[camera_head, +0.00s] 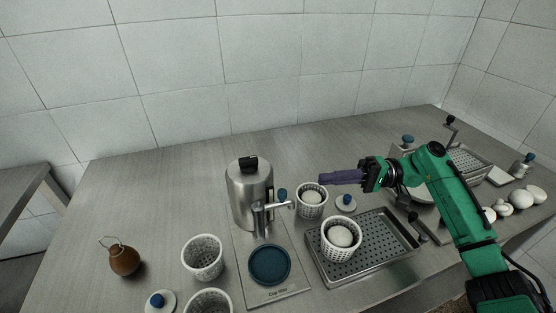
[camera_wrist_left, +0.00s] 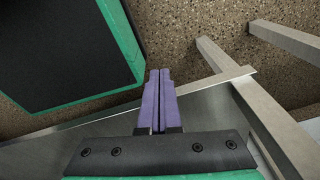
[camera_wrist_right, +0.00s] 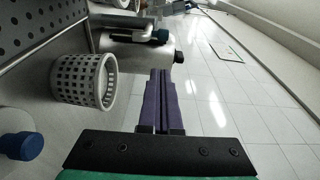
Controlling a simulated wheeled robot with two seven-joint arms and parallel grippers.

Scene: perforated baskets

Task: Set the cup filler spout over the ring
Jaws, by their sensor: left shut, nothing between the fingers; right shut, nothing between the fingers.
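The cup filler (camera_head: 249,195) is a steel cylinder with a black lid knob, standing on a plate with a printed label. Its spout (camera_head: 279,205) extends to the right from the cylinder's front, at a height above the plate. A dark blue round ring (camera_head: 270,265) lies on the plate in front; the spout's tip appears right of and behind its centre. My right gripper (camera_head: 322,178) is shut and empty, right of the filler and above a white basket. The filler also shows in the right wrist view (camera_wrist_right: 140,50). My left gripper (camera_wrist_left: 158,72) is shut and empty, seen only in its wrist view.
White perforated baskets stand behind the plate's right side (camera_head: 312,203), on a steel tray (camera_head: 385,255) and left of the plate (camera_head: 202,262). A brown round object (camera_head: 124,258) stands far left. The table's back left is clear.

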